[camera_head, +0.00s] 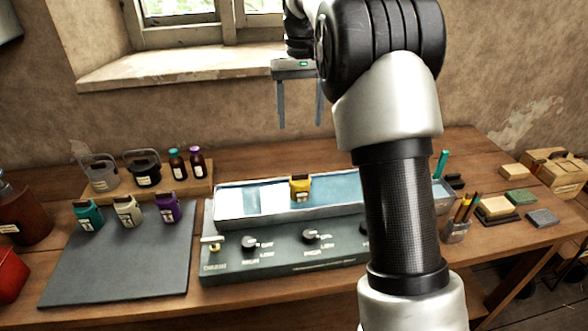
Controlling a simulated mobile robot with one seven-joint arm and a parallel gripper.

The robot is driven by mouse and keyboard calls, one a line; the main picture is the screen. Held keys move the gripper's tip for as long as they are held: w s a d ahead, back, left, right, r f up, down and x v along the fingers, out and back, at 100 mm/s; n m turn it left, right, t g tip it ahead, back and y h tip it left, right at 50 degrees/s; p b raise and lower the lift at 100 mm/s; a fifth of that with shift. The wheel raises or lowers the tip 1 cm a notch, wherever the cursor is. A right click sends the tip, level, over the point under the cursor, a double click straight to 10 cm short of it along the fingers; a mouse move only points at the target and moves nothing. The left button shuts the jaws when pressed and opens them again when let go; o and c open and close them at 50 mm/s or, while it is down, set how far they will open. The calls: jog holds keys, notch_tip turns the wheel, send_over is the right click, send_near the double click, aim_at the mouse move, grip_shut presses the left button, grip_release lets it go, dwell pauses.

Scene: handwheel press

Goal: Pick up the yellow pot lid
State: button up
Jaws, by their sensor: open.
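A small yellow pot (300,190) with a pale label stands in the long grey tray (232,222) with a blue inside. Its dark top (300,178) looks like the lid, but it is too small to tell where lid and pot meet. My gripper (299,125) hangs in the air above and behind the table, with two thin grey fingers pointing down. It is open and empty, and in the picture it is straight above the yellow pot. My arm hides the right part of the tray.
Teal (88,215), cream (128,210) and purple pots (167,208) stand on a dark mat (110,275). Buckets and bottles stand on a wooden board (150,190) behind. A control panel with knobs (285,255) fronts the tray.

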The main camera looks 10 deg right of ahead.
send_over(300, 180)
jog(key=f, duration=0.8)
jog(key=f+b, duration=0.1)
jog(key=f, duration=0.3)
jog(key=shift+s+a, duration=0.2)
jog(key=shift+a, duration=0.05)
jog(key=shift+w+d+f, duration=0.1)
jog(key=shift+d+f, duration=0.05)
jog(key=shift+f, duration=1.3)
jog(key=shift+w+d+f, duration=0.1)
jog(key=shift+d+f, duration=0.05)
jog(key=shift+f, duration=1.25)
jog(key=c, duration=0.9)
